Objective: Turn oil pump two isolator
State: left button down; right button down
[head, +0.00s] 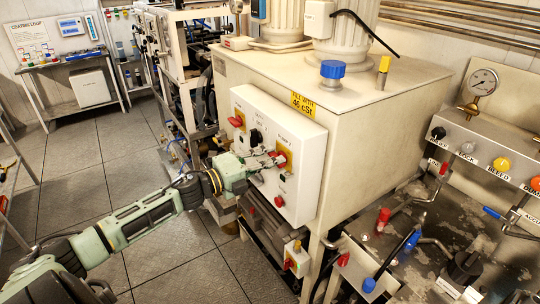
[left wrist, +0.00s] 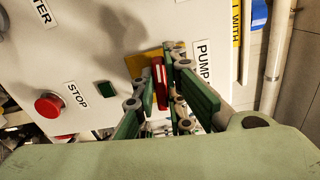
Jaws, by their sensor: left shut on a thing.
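The pump isolator is a red handle (left wrist: 160,84) on a yellow plate (left wrist: 141,64), at the right side of the white control panel (head: 300,142). In the head view the isolator (head: 282,158) is partly covered by my gripper. My left gripper (head: 272,160) is at the panel front with its fingers on both sides of the handle, shut on it. In the left wrist view the green-padded fingers (left wrist: 158,86) flank the red handle. The label beside it reads "PUMP"; the rest of it is hidden. My right gripper is not in view.
A red stop button (left wrist: 48,105) is near the fingers. A lower red-yellow switch box (head: 296,259) stands below. The tiled floor (head: 100,170) at left is clear.

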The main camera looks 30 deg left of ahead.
pick_arm(q)
jog(key=shift+n, duration=0.7)
jog(key=shift+f+p, duration=0.1)
jog(key=shift+p, duration=0.2)
jog(key=c, duration=1.8)
grip_release()
jog(key=v, duration=1.2)
jog(key=shift+a, duration=0.1)
